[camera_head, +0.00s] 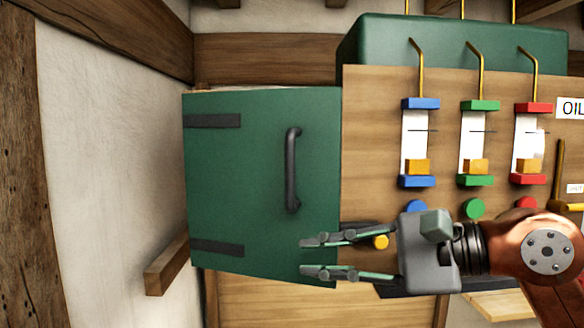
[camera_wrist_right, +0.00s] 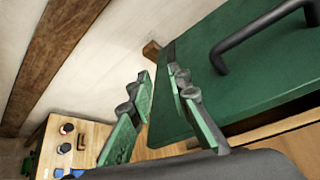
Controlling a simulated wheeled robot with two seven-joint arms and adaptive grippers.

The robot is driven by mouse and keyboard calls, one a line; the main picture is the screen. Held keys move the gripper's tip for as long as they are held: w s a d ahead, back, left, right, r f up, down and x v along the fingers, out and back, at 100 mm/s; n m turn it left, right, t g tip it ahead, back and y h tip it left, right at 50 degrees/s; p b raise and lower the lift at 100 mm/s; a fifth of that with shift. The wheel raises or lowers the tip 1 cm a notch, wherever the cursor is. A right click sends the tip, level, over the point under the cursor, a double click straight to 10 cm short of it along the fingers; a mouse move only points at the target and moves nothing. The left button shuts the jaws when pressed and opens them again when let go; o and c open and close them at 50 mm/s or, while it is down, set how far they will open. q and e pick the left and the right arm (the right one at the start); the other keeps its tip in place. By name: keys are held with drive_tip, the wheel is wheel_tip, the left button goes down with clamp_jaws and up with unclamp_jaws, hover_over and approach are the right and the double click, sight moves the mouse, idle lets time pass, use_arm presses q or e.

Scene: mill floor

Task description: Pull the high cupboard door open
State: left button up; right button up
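The green cupboard door (camera_head: 240,190) has two dark hinge straps on its left side. It looks shut or nearly so; I cannot tell exactly. Its dark upright bar handle (camera_head: 292,170) is near the right side. In the right wrist view the door (camera_wrist_right: 255,75) and handle (camera_wrist_right: 245,40) are at the upper right. My right gripper (camera_head: 306,256) comes in from the right, fingers pointing left and apart, with nothing between them. In the head view it appears below the handle, in front of the door's lower right corner. The fingers (camera_wrist_right: 160,78) are clear of the handle. My left gripper is not in view.
A wooden board (camera_head: 370,130) with blue, green and red gauges stands right of the door, under a green tank (camera_head: 450,45). A white wall (camera_head: 110,150) with timber beams is close on the left. A wooden block (camera_head: 166,264) juts out below the door's left side.

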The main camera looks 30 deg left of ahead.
sight(292, 166)
wheel_tip(292, 166, up, 13)
drive_tip(key=s+a+m+t+h+p, duration=0.1)
drive_tip(key=s+m+t+h+p, duration=0.1)
drive_tip(key=m+t, duration=1.55)
drive_tip(key=w+a+m+g+p, duration=0.1)
drive_tip(key=w+a+m+g, duration=0.1)
drive_tip(key=w+a+m+g+p, duration=0.1)
drive_tip(key=a+m+g+p, duration=0.1)
drive_tip(key=m, duration=0.1)
drive_tip(key=shift+w+a+f+g, duration=0.15)
drive_tip(key=shift+w+a+g, duration=0.1)
drive_tip(key=shift+w+a, duration=0.15)
drive_tip(key=shift+w+a+f+p, duration=0.15)
drive_tip(key=shift+w+a+p, duration=0.05)
drive_tip(key=shift+w+p, duration=0.1)
drive_tip(key=shift+c, duration=0.2)
drive_tip(key=shift+s, duration=0.1)
clamp_jaws()
